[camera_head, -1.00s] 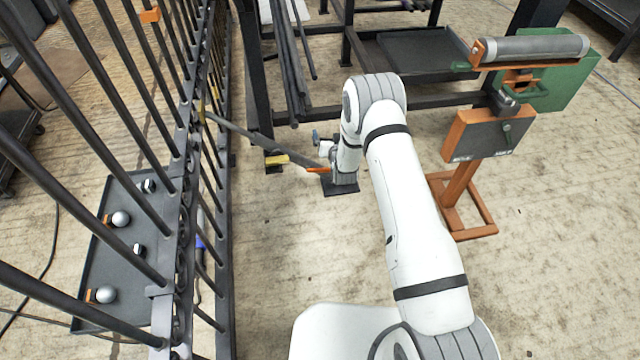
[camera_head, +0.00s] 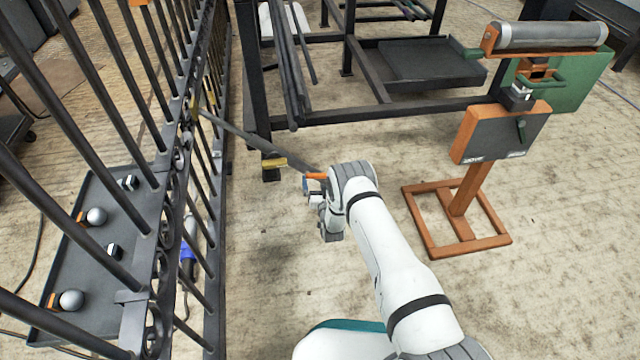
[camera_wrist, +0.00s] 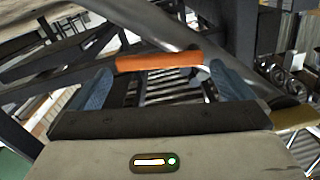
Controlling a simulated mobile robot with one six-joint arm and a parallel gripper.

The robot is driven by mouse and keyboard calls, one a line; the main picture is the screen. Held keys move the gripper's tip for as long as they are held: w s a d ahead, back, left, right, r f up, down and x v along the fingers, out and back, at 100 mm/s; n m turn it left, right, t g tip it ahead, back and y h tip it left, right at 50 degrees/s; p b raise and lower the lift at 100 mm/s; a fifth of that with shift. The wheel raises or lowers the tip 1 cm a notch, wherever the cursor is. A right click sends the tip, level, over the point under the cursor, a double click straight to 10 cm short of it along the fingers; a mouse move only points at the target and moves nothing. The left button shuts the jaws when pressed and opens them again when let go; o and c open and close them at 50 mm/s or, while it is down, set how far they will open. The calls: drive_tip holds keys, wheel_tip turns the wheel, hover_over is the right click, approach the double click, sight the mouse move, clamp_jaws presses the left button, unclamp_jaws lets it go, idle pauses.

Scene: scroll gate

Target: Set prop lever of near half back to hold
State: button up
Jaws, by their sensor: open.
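A long grey lever bar (camera_head: 250,138) runs from the gate at left down to an orange grip (camera_head: 316,176) at its free end; I take it to be the prop lever. My gripper (camera_head: 308,190) is at that end, partly hidden by my wrist. In the wrist view, my open gripper (camera_wrist: 162,88) has blue finger pads on both sides. The orange grip (camera_wrist: 160,62) lies crosswise just beyond the gap between them. I cannot tell whether the pads touch it. A yellow piece (camera_head: 274,162) is beside the bar, on the dark frame.
The dark barred scroll gate (camera_head: 170,160) stands along the left, with a tray (camera_head: 65,240) of knobs behind it. A dark rack (camera_head: 385,105) with bars is at the back. An orange stand (camera_head: 460,235) with a roller stands at right. Floor between is clear.

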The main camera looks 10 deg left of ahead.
drive_tip(key=shift+w+a, duration=0.2)
drive_tip(key=shift+w, duration=0.5)
drive_tip(key=c, duration=1)
drive_tip(key=shift+a, duration=0.2)
drive_tip(key=shift+c, duration=0.4)
drive_tip(key=shift+s+d, duration=0.1)
drive_tip(key=shift+d, duration=0.05)
